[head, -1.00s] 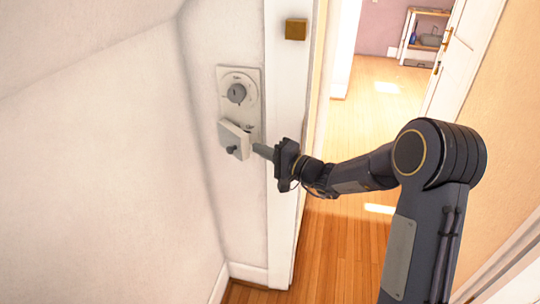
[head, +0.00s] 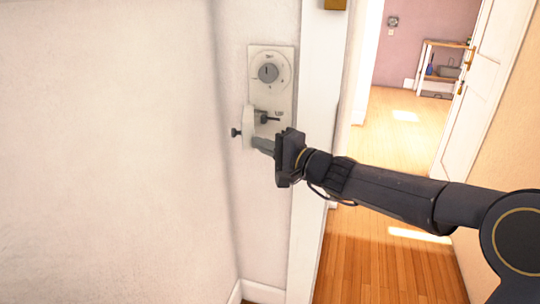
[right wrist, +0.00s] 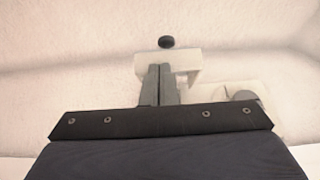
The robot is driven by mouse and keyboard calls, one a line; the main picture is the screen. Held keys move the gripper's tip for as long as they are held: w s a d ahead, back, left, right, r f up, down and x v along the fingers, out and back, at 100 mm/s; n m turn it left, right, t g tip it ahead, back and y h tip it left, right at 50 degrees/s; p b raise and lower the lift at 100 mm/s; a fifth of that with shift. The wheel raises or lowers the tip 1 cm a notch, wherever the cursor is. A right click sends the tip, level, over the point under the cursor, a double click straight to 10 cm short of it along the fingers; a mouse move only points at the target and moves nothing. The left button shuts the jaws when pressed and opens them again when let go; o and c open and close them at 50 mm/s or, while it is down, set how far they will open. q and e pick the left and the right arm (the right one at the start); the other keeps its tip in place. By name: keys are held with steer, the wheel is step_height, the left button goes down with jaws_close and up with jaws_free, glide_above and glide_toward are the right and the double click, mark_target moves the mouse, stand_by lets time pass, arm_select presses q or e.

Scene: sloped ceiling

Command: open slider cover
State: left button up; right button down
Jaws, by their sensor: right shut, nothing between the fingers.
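A white wall panel (head: 285,98) has a round grey dial (head: 268,72) at its top and a small cover (head: 248,126) below. The cover stands swung out from the panel toward the left, nearly edge-on. Its dark knob (head: 236,132) points left. A dark slider (head: 266,118) shows on the panel beside it. My right gripper (head: 262,146) is shut and empty, its tips against or very near the cover's lower inner side; exact contact is hard to tell. In the right wrist view the shut fingers (right wrist: 158,84) overlap the cover (right wrist: 188,62), with the knob (right wrist: 166,42) beyond. My left gripper is out of view.
A white door frame (head: 322,120) stands just right of the panel. A bare white wall (head: 110,150) fills the left. Beyond the doorway are wooden floor, a small shelf (head: 445,68) and an open white door (head: 480,85).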

steer(key=shift+a, duration=0.2)
steer(key=shift+s+d, duration=0.1)
steer(key=shift+s, duration=0.05)
stand_by(0.3)
steer(key=s+d+f+n+g, duration=0.1)
steer(key=s+d+n, duration=0.15)
steer(key=s, duration=0.45)
steer(key=s+d+f+n+g+h, duration=0.1)
steer(key=s+d+f+g, duration=0.1)
steer(key=s+d, duration=0.3)
steer(key=s+d+f+n+g, duration=0.1)
steer(key=s+d, duration=0.1)
steer(key=s, duration=0.6)
steer(key=s+d+f+n+g+h, duration=0.1)
steer(key=s+d+f+h, duration=0.35)
steer(key=s+f, duration=0.35)
steer(key=s+d+f+n+g+h, duration=0.1)
steer(key=s+d+f+h, duration=0.3)
steer(key=s+d+f, duration=0.4)
step_height(320, 180, up, 23)
steer(key=a+p, duration=0.2)
steer(key=p, duration=1.8)
steer(key=shift+s+a+f+g, duration=0.15)
steer(key=shift+s+a+g, duration=0.05)
steer(key=shift+s+g, duration=0.1)
